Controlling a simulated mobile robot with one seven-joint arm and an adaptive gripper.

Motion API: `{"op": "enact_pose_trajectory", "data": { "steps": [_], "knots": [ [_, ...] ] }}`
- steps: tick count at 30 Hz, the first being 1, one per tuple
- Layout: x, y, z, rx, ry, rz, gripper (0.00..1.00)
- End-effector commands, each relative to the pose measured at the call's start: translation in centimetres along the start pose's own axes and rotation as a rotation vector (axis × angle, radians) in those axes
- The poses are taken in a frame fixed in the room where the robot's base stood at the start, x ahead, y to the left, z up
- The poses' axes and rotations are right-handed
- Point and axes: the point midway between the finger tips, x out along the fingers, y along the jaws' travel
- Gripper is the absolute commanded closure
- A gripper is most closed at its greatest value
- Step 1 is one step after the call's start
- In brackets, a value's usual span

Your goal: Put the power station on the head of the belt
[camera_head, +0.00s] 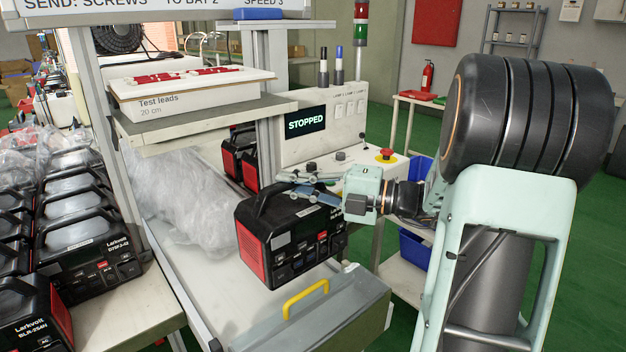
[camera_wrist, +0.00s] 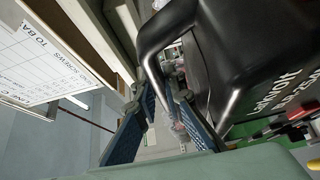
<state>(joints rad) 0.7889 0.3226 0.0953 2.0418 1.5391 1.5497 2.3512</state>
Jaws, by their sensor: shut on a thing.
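In the head view, a black power station (camera_head: 285,250) with red end panels hangs by its top handle from my gripper (camera_head: 310,193). My gripper is shut on the handle. The power station is upright over a pale work surface (camera_head: 228,288); I cannot tell whether its base touches. In the wrist view, the handle (camera_wrist: 153,42) passes by the two blue fingers of my gripper (camera_wrist: 168,112), and the black body (camera_wrist: 255,50) fills the upper right. Another red and black power station (camera_head: 235,160) stands behind, partly hidden. I cannot make out the belt's head clearly.
A panel reading STOPPED (camera_head: 306,122) and a red button (camera_head: 386,155) stand behind. Clear plastic wrap (camera_head: 185,205) lies left. A shelf with a test leads box (camera_head: 190,92) overhangs it. Several power stations (camera_head: 95,245) stand left.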

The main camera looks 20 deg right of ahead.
Motion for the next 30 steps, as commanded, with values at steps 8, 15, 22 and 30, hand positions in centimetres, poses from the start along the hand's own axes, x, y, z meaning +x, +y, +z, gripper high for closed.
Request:
{"op": "enact_pose_trajectory", "data": {
  "steps": [8,15,22,30],
  "knots": [
    [2.9,-3.0,-1.8,-0.006,0.001,0.011,1.00],
    [3.7,-3.9,-2.4,-0.008,0.001,0.010,1.00],
    [4.4,-4.9,-2.8,-0.006,0.002,0.011,1.00],
    [5.1,-8.0,-3.2,-0.004,0.000,0.010,1.00]
  ]
}}
